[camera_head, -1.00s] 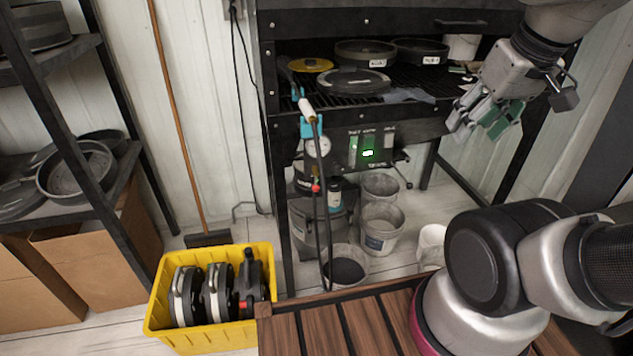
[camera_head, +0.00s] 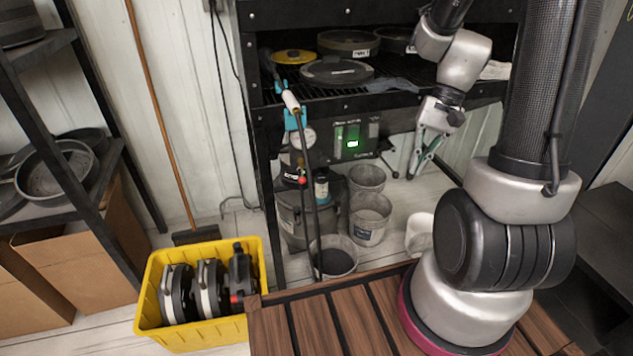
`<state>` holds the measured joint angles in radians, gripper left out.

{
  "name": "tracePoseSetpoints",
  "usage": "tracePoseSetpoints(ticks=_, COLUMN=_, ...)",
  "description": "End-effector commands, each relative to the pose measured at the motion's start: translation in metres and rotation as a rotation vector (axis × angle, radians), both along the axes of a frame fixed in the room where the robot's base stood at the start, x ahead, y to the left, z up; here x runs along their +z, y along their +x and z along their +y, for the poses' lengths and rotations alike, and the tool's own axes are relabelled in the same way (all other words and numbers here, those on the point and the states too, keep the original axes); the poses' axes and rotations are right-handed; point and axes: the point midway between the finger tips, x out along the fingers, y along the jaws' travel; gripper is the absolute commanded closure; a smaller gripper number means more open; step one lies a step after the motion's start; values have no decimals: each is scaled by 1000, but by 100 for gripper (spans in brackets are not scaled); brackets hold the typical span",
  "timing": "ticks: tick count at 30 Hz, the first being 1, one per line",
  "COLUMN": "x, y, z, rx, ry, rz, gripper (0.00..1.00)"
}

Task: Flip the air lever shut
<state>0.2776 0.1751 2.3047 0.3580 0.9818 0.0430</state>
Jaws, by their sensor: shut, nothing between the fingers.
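A black control panel (camera_head: 355,135) with a green lit display hangs under the cabinet's front. A thin dark bar with a knob (camera_head: 394,172) sticks out at the panel's lower right; it may be the air lever, but its setting is too small to read. A small red part (camera_head: 303,180) sits on the hose left of the panel; I cannot tell if it is a lever. My gripper (camera_head: 413,174) points down, just right of the dark bar in the picture. Its fingers are shut and hold nothing. I cannot tell whether it touches the bar.
A round gauge (camera_head: 305,137) and a hose with a white-and-teal grip (camera_head: 292,102) stand left of the panel. Buckets (camera_head: 370,230) stand on the floor below. A yellow crate (camera_head: 195,340) holds several discs. A slatted wooden deck (camera_head: 300,330) lies in front.

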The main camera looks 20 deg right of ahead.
Motion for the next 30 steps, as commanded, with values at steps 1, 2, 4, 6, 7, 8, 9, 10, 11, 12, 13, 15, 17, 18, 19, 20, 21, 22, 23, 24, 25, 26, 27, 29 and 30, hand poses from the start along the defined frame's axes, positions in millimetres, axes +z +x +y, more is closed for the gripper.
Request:
tracePoseSetpoints(ticks=1, x=-16, y=7, z=2, rx=-59, ry=36, rz=38, gripper=100)
tracePoseSetpoints(ticks=2, x=-24, y=12, z=4, rx=-95, ry=56, rz=58, gripper=100)
tracePoseSetpoints(ticks=4, x=-44, y=24, z=8, rx=-186, ry=106, rz=101, gripper=100)
tracePoseSetpoints(ticks=6, x=-65, y=36, z=14, rx=-281, ry=155, rz=144, gripper=100)
tracePoseSetpoints(ticks=7, x=-75, y=41, z=16, rx=-325, ry=176, rz=163, gripper=100)
tracePoseSetpoints(ticks=8, x=-84, y=47, z=18, rx=-370, ry=197, rz=181, gripper=100)
tracePoseSetpoints(ticks=9, x=-97, y=55, z=21, rx=-428, ry=224, rz=205, gripper=100)
tracePoseSetpoints(ticks=10, x=-107, y=61, z=23, rx=-475, ry=245, rz=223, gripper=100)
tracePoseSetpoints(ticks=11, x=-117, y=68, z=25, rx=-525, ry=265, rz=240, gripper=100)
tracePoseSetpoints(ticks=12, x=-130, y=77, z=29, rx=-590, ry=294, rz=264, gripper=100)
tracePoseSetpoints(ticks=13, x=-141, y=84, z=31, rx=-641, ry=315, rz=281, gripper=100)
tracePoseSetpoints(ticks=15, x=-164, y=103, z=36, rx=-765, ry=365, rz=317, gripper=100)
tracePoseSetpoints(ticks=17, x=-182, y=122, z=40, rx=-872, ry=409, rz=342, gripper=100)
tracePoseSetpoints(ticks=18, x=-192, y=137, z=43, rx=-947, ry=440, rz=356, gripper=100)
tracePoseSetpoints(ticks=19, x=-199, y=150, z=44, rx=-1006, ry=465, rz=363, gripper=100)
tracePoseSetpoints(ticks=20, x=-202, y=164, z=46, rx=-1058, ry=490, rz=364, gripper=100)
tracePoseSetpoints(ticks=21, x=-201, y=183, z=46, rx=-1119, ry=521, rz=356, gripper=100)
tracePoseSetpoints(ticks=22, x=-197, y=197, z=45, rx=-1156, ry=543, rz=345, gripper=100)
tracePoseSetpoints(ticks=23, x=-193, y=209, z=44, rx=-1190, ry=564, rz=337, gripper=100)
tracePoseSetpoints(ticks=24, x=-189, y=220, z=44, rx=-1230, ry=586, rz=334, gripper=100)
tracePoseSetpoints(ticks=25, x=-187, y=226, z=44, rx=-1256, ry=599, rz=336, gripper=100)
tracePoseSetpoints(ticks=26, x=-186, y=230, z=44, rx=-1277, ry=611, rz=340, gripper=100)
tracePoseSetpoints(ticks=27, x=-184, y=233, z=45, rx=-1304, ry=622, rz=350, gripper=100)
tracePoseSetpoints(ticks=29, x=-184, y=233, z=46, rx=-1320, ry=623, rz=366, gripper=100)
tracePoseSetpoints(ticks=30, x=-184, y=233, z=46, rx=-1323, ry=623, rz=370, gripper=100)
